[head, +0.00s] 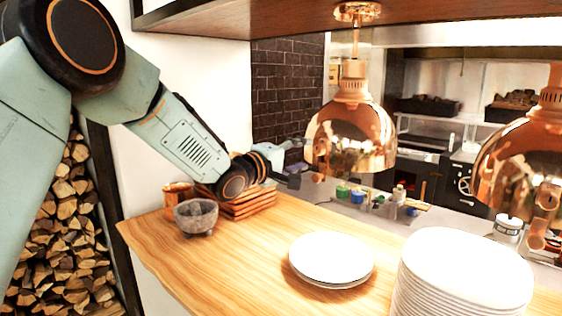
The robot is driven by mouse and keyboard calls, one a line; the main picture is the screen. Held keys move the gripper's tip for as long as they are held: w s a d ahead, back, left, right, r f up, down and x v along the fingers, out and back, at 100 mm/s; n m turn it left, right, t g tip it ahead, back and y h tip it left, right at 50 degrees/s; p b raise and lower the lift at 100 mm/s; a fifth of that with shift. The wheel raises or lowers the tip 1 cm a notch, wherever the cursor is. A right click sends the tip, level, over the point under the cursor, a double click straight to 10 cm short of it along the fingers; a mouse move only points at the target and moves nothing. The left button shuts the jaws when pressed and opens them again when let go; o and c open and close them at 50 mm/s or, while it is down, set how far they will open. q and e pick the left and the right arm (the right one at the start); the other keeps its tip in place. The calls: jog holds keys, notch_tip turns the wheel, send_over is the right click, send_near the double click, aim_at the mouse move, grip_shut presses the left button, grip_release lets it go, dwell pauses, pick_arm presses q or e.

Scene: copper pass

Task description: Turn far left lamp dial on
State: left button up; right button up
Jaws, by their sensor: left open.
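A copper heat lamp (350,135) hangs at the centre, the leftmost of the two lamps in view. Its shiny dome sits under a ribbed neck and a rod from the shelf above. My left gripper (297,163) is open and empty, just left of the dome's lower left edge. Its fingers look small and partly hidden behind my wrist, and I cannot tell whether they touch the lamp. My right gripper is not in view.
A second copper lamp (520,155) hangs at the right. The front middle is clear.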

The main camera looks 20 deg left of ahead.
pick_arm(q)
jog(key=v, duration=0.8)
jog(key=shift+w+d, duration=0.1)
jog(key=shift+d, duration=0.05)
